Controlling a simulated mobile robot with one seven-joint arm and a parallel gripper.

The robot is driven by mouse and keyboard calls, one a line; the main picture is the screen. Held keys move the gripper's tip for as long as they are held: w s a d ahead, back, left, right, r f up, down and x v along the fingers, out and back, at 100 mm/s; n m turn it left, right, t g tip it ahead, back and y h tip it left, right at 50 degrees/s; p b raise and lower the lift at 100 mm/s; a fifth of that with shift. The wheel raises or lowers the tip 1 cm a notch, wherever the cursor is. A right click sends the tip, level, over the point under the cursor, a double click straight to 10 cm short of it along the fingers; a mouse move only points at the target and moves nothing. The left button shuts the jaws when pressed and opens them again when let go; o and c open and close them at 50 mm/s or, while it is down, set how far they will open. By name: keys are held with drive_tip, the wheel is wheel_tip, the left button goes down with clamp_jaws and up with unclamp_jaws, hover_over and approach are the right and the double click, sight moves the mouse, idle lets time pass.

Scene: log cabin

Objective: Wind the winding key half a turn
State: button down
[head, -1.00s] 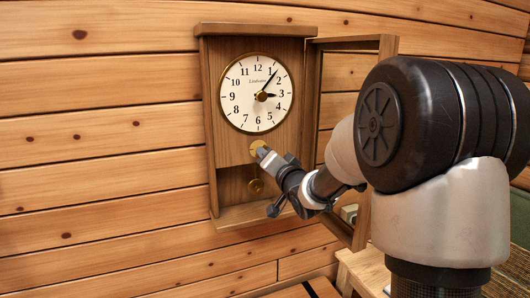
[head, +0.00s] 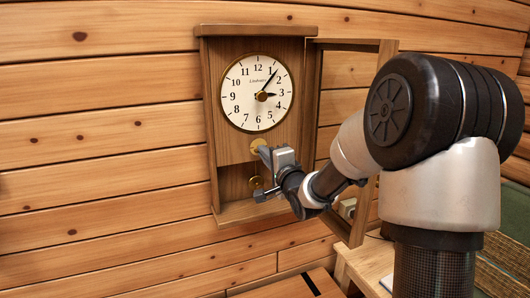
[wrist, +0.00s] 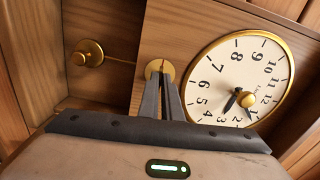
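The wall clock (head: 212,110) has a white dial (head: 240,100) with black numerals and a brass rim. A round brass plate (head: 256,143) sits below the dial. It also shows in the wrist view (wrist: 153,67), right at my fingertips. My gripper (head: 264,152) reaches this plate from the lower right. In the wrist view my gripper (wrist: 161,76) has its two dark fingers close together, with a thin brass edge of the winding key (wrist: 162,65) between the tips. The fingers hide most of the key.
The clock's glazed door (head: 385,70) stands open on the right, close beside my arm. A brass pendulum bob (wrist: 87,53) hangs in the lower case. A wooden table (head: 362,262) stands below right. The plank wall on the left is free.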

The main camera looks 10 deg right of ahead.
idle(0.5)
drive_tip(key=c, duration=2)
unclamp_jaws()
drive_tip(key=shift+s, duration=0.15)
drive_tip(key=s+d+b, duration=0.1)
drive_tip(key=s, duration=0.4)
drive_tip(key=s+d+b, duration=0.1)
drive_tip(key=s, duration=0.5)
drive_tip(key=s+d+b, duration=0.1)
drive_tip(key=s+b, duration=0.1)
drive_tip(key=s, duration=0.3)
drive_tip(key=shift+s+d, duration=0.2)
drive_tip(key=shift+s, duration=0.2)
drive_tip(key=shift+f, duration=0.1)
